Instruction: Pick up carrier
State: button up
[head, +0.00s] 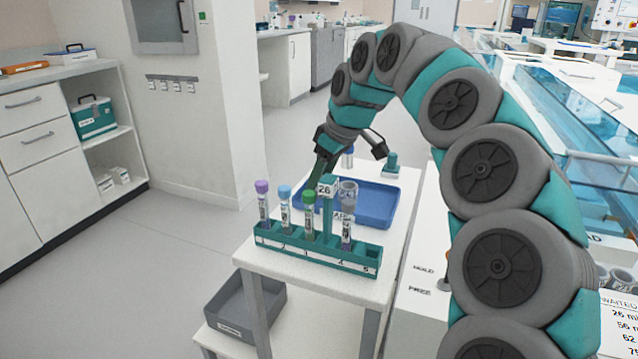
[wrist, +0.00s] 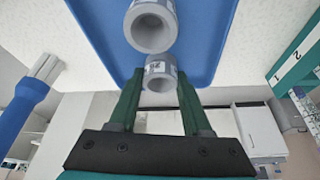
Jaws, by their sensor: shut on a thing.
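A grey carrier (head: 348,190) shows behind the rack. Whether the held carrier is clear of the tray, I cannot tell.
A green rack (head: 318,250) with several capped tubes stands at the front of the white table (head: 262,265). A dark grey bin (head: 240,310) sits on the lower shelf. A white counter marked HOLD and FREE (head: 425,265) borders the right. Floor on the left is clear.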

jog(key=shift+r, duration=0.1)
notch_tip(320, 180, up, 10)
jog(key=shift+f, duration=0.2)
dwell(0.4)
